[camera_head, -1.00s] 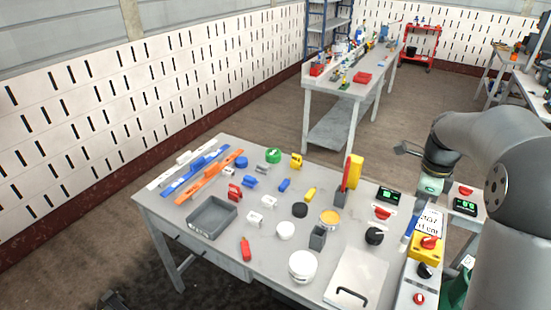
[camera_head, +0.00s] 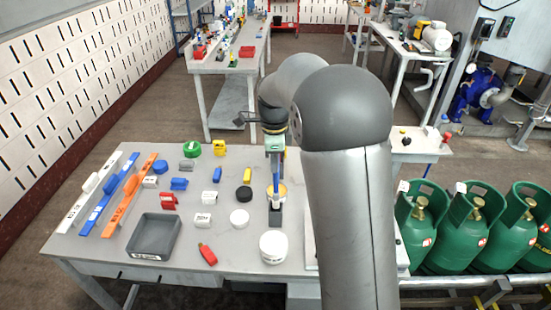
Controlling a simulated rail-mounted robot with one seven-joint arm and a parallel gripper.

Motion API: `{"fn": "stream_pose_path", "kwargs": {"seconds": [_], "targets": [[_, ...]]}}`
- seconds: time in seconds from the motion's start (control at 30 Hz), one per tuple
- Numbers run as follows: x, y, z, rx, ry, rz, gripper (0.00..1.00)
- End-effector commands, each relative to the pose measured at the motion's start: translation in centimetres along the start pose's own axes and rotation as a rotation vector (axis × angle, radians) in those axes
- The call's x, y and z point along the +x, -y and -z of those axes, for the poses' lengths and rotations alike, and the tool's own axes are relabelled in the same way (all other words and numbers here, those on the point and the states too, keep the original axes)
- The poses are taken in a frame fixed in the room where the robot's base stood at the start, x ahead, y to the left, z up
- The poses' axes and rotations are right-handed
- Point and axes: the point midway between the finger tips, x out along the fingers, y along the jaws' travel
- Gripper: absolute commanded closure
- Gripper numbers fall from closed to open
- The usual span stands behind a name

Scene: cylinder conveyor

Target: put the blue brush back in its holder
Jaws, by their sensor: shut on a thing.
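My gripper (camera_head: 276,164) points down over the work table (camera_head: 105,235) and is shut on the blue brush (camera_head: 277,192). The lower end of the brush meets the top of the holder in this view. I cannot tell whether it is inside the holder or just in front of or above it. My arm hides the table's right part.
A white tub (camera_head: 273,247) stands in front of the holder, with a white disc (camera_head: 239,219) and a black disc (camera_head: 243,193) to its left. A grey tray (camera_head: 154,236) and a red bottle (camera_head: 207,254) lie farther left. Green gas cylinders (camera_head: 420,230) stand at right.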

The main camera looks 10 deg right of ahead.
Motion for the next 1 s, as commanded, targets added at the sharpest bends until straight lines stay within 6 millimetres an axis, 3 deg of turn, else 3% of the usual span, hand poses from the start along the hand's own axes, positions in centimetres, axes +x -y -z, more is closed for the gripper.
{"fn": "stream_pose_path", "kwargs": {"seconds": [0.7,1.0], "targets": [[6.0,0.0,0.0,0.0,0.0,-0.001,1.0],[7.1,0.0,0.0,0.0,0.0,0.0,1.0]]}}
